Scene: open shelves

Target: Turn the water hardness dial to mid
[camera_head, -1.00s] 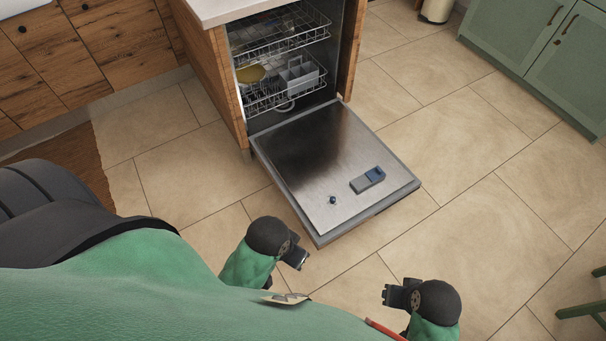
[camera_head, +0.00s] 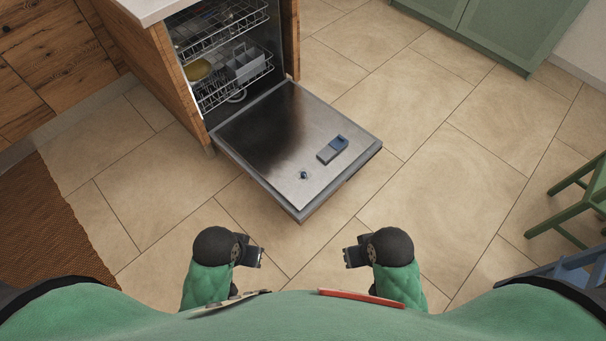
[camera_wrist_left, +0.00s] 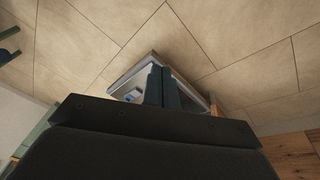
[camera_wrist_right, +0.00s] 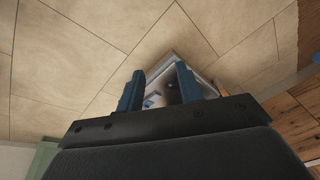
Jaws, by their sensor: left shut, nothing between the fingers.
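A small dark round knob (camera_head: 303,174), which looks like the dial, sits on the steel inner face of the open dishwasher door (camera_head: 262,165). Its markings and setting are too small to read. My left gripper (camera_head: 258,257) is shut and empty, in front of the door and apart from it. The left wrist view shows its fingers (camera_wrist_left: 162,86) together, with the door partly hidden behind them. My right gripper (camera_head: 348,256) is also apart from the door. The right wrist view shows its fingers (camera_wrist_right: 157,88) spread with nothing between them.
A blue-grey dispenser (camera_head: 332,149) is set in the door beside the knob. Dish racks (camera_head: 215,40) are inside the dishwasher. A green stool (camera_head: 575,205) and a blue object (camera_head: 570,270) stand at right. Tiled floor (camera_head: 450,170) right of the door is clear.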

